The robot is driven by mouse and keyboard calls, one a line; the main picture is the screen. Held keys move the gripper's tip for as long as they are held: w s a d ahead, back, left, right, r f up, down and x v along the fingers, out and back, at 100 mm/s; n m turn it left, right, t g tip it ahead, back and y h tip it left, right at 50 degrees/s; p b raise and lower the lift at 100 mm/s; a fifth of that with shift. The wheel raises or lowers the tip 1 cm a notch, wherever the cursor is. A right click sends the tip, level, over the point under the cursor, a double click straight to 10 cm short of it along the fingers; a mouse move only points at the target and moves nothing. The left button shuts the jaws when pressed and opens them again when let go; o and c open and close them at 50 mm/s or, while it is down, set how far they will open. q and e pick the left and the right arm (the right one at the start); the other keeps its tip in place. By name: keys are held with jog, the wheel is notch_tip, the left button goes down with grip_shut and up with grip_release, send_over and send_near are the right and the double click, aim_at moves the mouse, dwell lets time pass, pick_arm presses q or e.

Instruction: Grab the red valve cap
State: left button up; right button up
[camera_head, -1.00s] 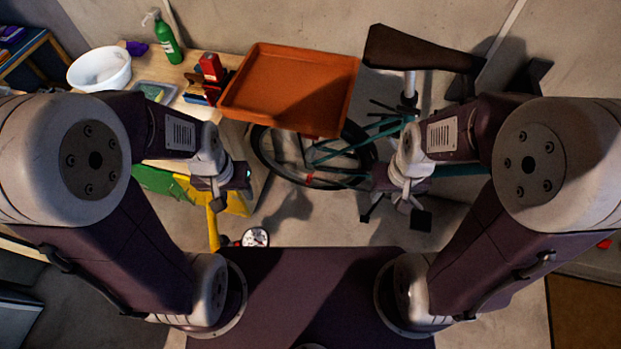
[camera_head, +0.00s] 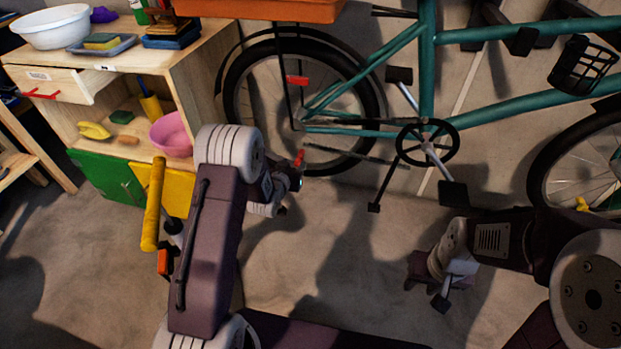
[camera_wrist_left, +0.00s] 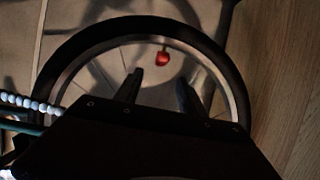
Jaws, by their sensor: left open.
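The red valve cap (camera_wrist_left: 162,58) shows in the left wrist view inside the wheel's rim, just ahead of the gap between my left fingers. A small red piece, likely the same cap, shows in the head view (camera_head: 299,158) at the lower part of the bicycle's rear wheel (camera_head: 368,97). My left gripper (camera_wrist_left: 160,92) is open and empty, close to the cap but apart from it. In the head view, my left gripper (camera_head: 292,182) is beside the wheel, its fingers hardly visible. My right gripper (camera_head: 442,292) hangs over the floor at the right; its jaws are unclear.
The teal bicycle (camera_head: 427,60) has a pedal and crank (camera_head: 452,194) right of the wheel. A wooden cabinet (camera_head: 190,75) with an open yellow door (camera_head: 180,190) and a pink bowl (camera_head: 171,134) stands left. An orange tray (camera_head: 260,9) is above the wheel. The floor between my arms is clear.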

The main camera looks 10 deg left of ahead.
aim_at(299, 158)
pick_arm(q)
jog(key=p+x, duration=0.1)
jog(key=x, duration=0.2)
jog(key=shift+f, duration=0.1)
jog(key=shift+w, duration=0.4)
jog(key=shift+w+f+b, duration=0.2)
jog(key=shift+f+b, duration=0.1)
jog(key=shift+b, duration=0.15)
jog(key=b+x, duration=0.1)
jog(key=x, duration=0.1)
jog(key=b+x, duration=0.2)
jog(key=shift+f, duration=0.35)
jog(key=shift+w, duration=0.25)
jog(key=shift+r, duration=0.15)
grip_shut()
